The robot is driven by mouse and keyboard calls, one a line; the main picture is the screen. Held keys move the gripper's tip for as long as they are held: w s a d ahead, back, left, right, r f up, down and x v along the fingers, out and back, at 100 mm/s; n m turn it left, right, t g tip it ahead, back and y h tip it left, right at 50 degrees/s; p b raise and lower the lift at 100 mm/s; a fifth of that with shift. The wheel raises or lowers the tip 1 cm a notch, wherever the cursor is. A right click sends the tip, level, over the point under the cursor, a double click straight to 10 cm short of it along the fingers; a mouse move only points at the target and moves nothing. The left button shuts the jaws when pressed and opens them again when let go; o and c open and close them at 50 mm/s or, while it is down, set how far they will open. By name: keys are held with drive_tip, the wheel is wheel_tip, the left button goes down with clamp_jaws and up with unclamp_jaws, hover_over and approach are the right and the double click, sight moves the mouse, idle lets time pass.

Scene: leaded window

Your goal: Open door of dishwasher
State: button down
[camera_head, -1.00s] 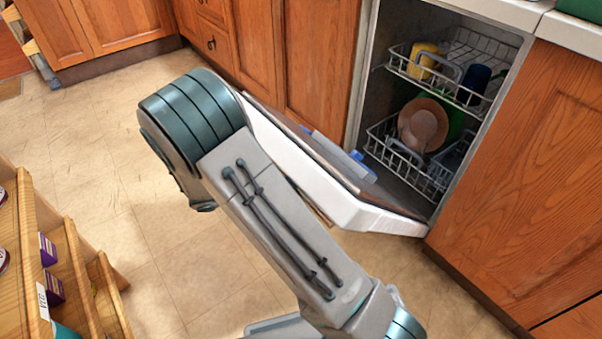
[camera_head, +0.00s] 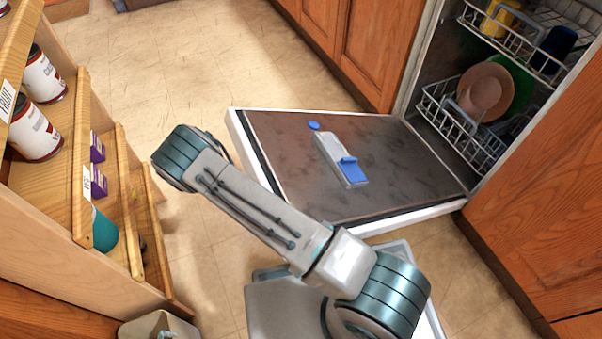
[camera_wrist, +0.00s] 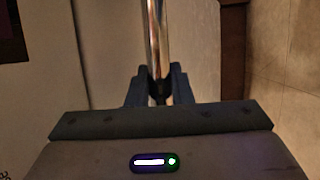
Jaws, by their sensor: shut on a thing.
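The dishwasher door (camera_head: 285,165) is swung down far, close to level, with its dark inner face and detergent compartment (camera_head: 343,160) showing upward. The dishwasher's inside (camera_head: 440,88) is open to view, with an upper and a lower rack. In the wrist view, my gripper (camera_wrist: 160,88) has its two fingers closed around a shiny metal bar handle (camera_wrist: 157,40) on a pale panel, which appears to be the door's front. In the head view my arm reaches beside the door's outer end, and the fingers and handle are hidden.
Wooden shelves (camera_head: 105,190) with cans (camera_head: 35,130) and small boxes stand close at the left. A grey bin (camera_head: 158,328) is at the bottom left. Wooden cabinets (camera_head: 530,200) flank the dishwasher. Tiled floor (camera_head: 190,70) is clear beyond the door.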

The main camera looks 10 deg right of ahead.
drive_tip(key=shift+h, duration=0.3)
drive_tip(key=shift+a+f, duration=0.15)
drive_tip(key=shift+f, duration=0.95)
drive_tip(key=shift+a+f, duration=0.15)
drive_tip(key=shift+f, duration=0.9)
drive_tip(key=c, duration=1.3)
unclamp_jaws()
drive_tip(key=shift+a, duration=0.2)
drive_tip(key=v, duration=1.3)
drive_tip(key=shift+a+f, duration=0.15)
drive_tip(key=shift+a, duration=0.1)
